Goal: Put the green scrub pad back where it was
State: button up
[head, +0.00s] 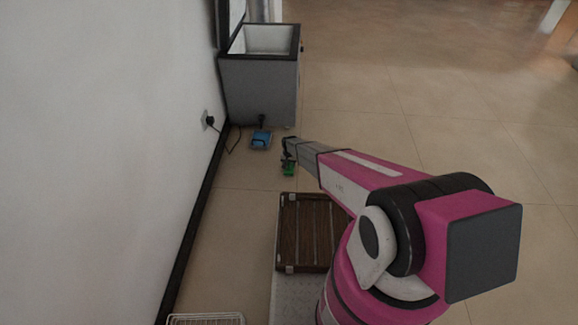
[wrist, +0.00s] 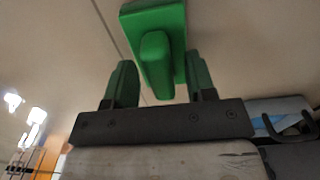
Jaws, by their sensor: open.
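The green scrub pad (head: 288,169) shows as a small green patch at the tip of my arm in the head view, over the tiled floor. In the wrist view the pad (wrist: 172,18) is a flat green block with a raised rounded grip (wrist: 156,65). My gripper (wrist: 160,72) is open, with one finger on each side of that grip and gaps visible beside it. In the head view my gripper (head: 289,150) partly hides the pad. I cannot tell whether the pad rests on the floor.
A grey open-topped box (head: 258,90) stands at the back by the white wall. A blue item (head: 261,139) lies on the floor before it, near a cable and wall socket (head: 208,120). A brown slatted piece (head: 311,232) lies nearer. A white wire rack (head: 206,319) is at the bottom. Floor at right is clear.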

aim_at(289, 164)
notch_tip(289, 164, up, 12)
jog(key=f, duration=0.1)
jog(key=s+d+r, duration=0.7)
jog(key=s+r, duration=0.4)
jog(key=r, duration=0.2)
jog(key=s+d+r, duration=0.8)
jog(key=s+r, duration=0.3)
jog(key=r, duration=0.2)
jog(key=s+d+r, duration=0.8)
jog(key=s+r, duration=0.3)
jog(key=r, duration=0.3)
jog(key=shift+s+d, duration=0.25)
jog(key=shift+s, duration=0.1)
